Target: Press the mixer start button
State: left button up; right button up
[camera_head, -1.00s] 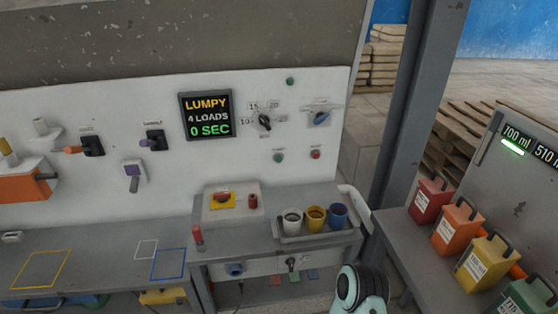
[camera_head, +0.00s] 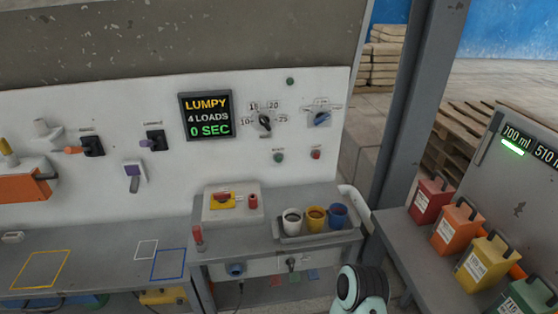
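The white control panel (camera_head: 80,140) carries a display (camera_head: 206,116) reading "LUMPY", "4 LOADS" and "0 SEC". Right of it are a black dial (camera_head: 264,121) with numbers around it and a blue selector knob (camera_head: 320,119). Below these are a green button (camera_head: 279,157) and a red button (camera_head: 316,154); their labels are too small to read. Another small green round part (camera_head: 290,81) sits higher up. Part of my arm shows at the bottom, right of centre. Neither gripper is in view.
Under the panel, a bench holds a box with a red knob on yellow (camera_head: 222,201) and a tray (camera_head: 318,235) with white, yellow and blue cups. A grey post (camera_head: 420,110) stands right of the panel. Coloured canisters (camera_head: 433,199) line the right-hand bench.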

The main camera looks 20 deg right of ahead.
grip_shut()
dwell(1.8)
